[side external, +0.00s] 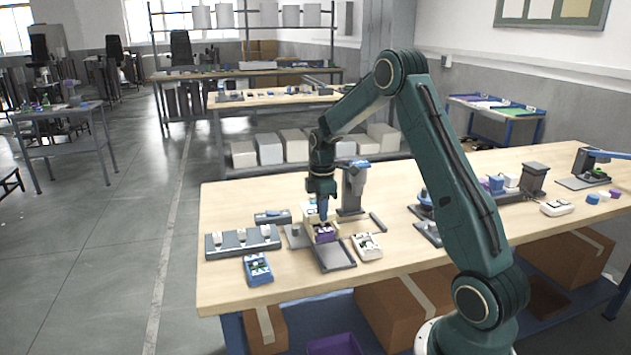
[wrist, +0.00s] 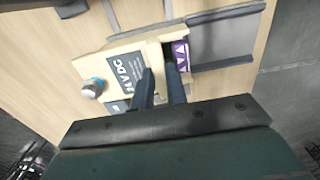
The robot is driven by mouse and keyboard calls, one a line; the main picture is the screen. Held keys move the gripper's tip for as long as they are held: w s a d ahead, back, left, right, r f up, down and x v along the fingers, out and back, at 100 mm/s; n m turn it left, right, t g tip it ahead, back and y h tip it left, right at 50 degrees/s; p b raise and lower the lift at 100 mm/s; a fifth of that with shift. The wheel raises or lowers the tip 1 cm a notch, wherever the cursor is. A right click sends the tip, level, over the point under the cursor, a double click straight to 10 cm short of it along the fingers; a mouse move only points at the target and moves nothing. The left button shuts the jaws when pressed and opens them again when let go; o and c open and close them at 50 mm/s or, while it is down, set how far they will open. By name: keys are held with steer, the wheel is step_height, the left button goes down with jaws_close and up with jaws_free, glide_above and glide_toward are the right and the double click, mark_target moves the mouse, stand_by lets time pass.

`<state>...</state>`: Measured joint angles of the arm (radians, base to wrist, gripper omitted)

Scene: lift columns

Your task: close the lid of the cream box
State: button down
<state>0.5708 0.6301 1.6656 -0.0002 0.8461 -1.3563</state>
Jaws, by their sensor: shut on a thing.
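The cream box (side external: 308,228) stands on the light wooden table with purple contents (side external: 324,233) showing at its open front. Its cream lid (wrist: 90,65) carries a dark label reading 24 V DC in the wrist view. The lid's exact angle is hard to tell. My gripper (side external: 323,215) points down over the box. In the wrist view my gripper (wrist: 160,70) has its two fingers on either side of a cream edge of the lid, shut on it. The purple contents (wrist: 181,54) show just right of the fingers. The fingers hide part of the box.
A grey tray (side external: 338,257) lies in front of the box. A grey rack (side external: 243,241) and a blue box (side external: 257,269) are at the left, a white box (side external: 367,246) at the right. A grey stand (side external: 353,188) rises close behind. The table's front left is clear.

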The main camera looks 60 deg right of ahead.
steer(key=shift+s+a, duration=1.2)
steer(key=c, duration=1.5)
jaws_free()
steer(key=shift+o, duration=0.2)
steer(key=shift+r, duration=0.1)
step_height(320, 180, up, 6)
steer(key=shift+f, duration=0.1)
